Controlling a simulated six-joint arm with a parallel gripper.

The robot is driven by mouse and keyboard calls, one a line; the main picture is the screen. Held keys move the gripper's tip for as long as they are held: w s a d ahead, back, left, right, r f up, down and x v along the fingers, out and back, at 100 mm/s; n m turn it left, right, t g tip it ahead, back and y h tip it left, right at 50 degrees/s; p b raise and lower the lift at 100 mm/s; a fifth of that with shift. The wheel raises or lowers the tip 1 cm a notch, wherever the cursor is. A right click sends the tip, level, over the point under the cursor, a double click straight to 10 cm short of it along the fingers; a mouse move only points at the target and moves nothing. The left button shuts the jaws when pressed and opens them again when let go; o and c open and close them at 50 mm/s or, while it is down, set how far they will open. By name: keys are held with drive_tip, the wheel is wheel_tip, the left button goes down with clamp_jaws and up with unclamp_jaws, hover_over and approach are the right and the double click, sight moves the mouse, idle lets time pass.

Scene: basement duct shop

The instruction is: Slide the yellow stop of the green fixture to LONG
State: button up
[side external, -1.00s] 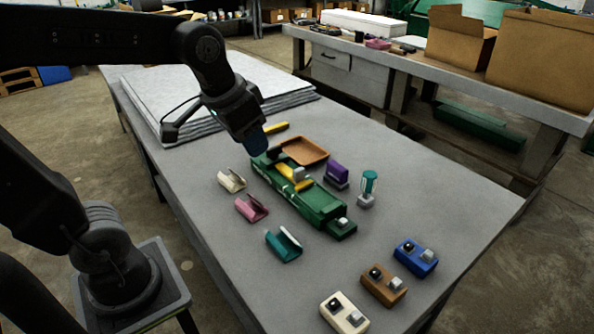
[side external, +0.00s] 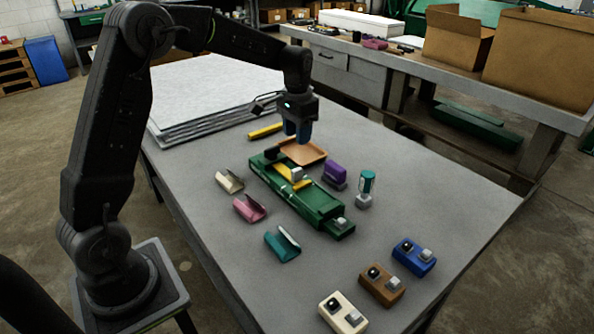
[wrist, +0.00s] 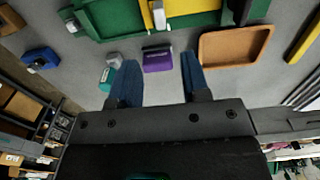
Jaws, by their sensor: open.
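The green fixture (side external: 318,203) lies on the grey table, with a yellow stop (side external: 283,169) set in its channel and a light grey block beside the stop. In the wrist view the green fixture (wrist: 192,7) runs along the top edge and is partly cut off; the yellow stop (wrist: 146,14) shows there too. No LONG marking is readable. My gripper (side external: 298,138) is above the table by the tan tray, beyond the fixture and apart from it. In the wrist view my gripper (wrist: 160,80) has its blue fingers spread, with nothing between them.
Several two-button boxes (side external: 382,286) sit at front right. Stacked sheets (side external: 205,95) lie behind.

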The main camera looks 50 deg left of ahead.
sight(297, 169)
wheel_tip(297, 169, down, 12)
drive_tip(key=shift+r, duration=0.1)
idle(0.4)
clamp_jaws()
idle(0.3)
